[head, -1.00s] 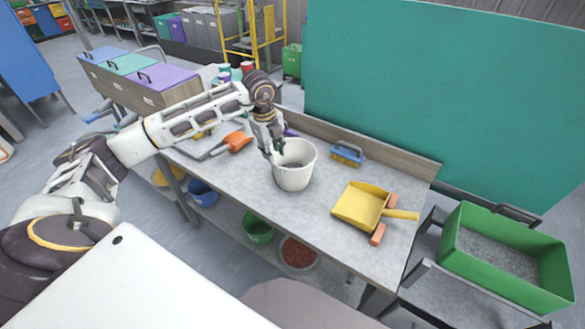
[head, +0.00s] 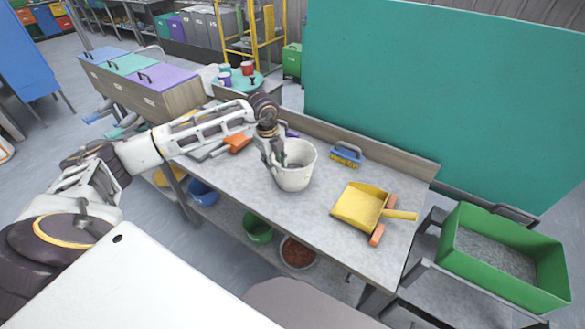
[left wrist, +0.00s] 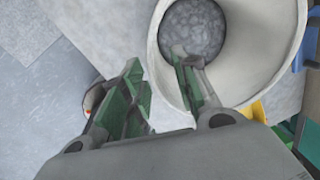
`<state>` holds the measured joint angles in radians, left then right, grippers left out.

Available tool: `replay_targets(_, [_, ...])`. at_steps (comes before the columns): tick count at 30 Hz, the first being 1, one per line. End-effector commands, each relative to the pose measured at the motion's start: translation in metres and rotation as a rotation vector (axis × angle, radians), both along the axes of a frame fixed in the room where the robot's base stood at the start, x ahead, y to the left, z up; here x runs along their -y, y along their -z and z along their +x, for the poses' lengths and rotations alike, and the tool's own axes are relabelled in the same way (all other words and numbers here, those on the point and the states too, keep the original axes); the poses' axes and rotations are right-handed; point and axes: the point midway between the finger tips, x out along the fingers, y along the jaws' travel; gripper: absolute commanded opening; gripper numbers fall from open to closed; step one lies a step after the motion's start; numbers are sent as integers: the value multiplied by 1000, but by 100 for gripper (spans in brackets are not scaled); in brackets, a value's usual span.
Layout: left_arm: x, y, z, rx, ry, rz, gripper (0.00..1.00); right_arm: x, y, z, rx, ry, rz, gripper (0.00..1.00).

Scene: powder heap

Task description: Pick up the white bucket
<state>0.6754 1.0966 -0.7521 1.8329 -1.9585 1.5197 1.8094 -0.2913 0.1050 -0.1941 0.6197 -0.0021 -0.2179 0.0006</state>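The white bucket (head: 294,178) stands upright on the grey table, near the middle of the head view. It also shows in the left wrist view (left wrist: 285,50), seen from above, with grey material at its bottom. My left gripper (head: 277,161) is at the bucket's left rim. In the left wrist view my left gripper (left wrist: 157,88) is open, with one finger over the inside of the bucket and the other outside it. The near-left rim lies between the fingers. I cannot tell whether either finger touches the wall. My right gripper is not in view.
A yellow dustpan (head: 360,205) lies right of the bucket on the table (head: 305,215). A blue brush (head: 346,154) lies behind it, and an orange scoop (head: 237,142) lies to the left. A green bin (head: 520,280) with grey material stands at the right. A teal panel (head: 440,90) rises behind.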

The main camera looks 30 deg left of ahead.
Motion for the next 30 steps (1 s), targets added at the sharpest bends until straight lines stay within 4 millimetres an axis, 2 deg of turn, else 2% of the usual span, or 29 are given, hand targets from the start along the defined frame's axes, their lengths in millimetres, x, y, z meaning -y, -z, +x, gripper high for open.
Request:
replay_targets(7, [1, 20, 3, 0, 0, 0, 30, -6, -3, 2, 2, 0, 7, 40])
replay_targets(21, [1, 21, 3, 1, 0, 0, 30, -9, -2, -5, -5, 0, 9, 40])
replay_targets(23, [1, 21, 3, 1, 0, 0, 25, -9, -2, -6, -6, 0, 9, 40])
replay_targets(28, [1, 21, 3, 1, 0, 0, 3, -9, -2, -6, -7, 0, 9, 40])
replay_targets(30, [1, 21, 3, 1, 0, 0, 0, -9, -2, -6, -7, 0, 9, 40])
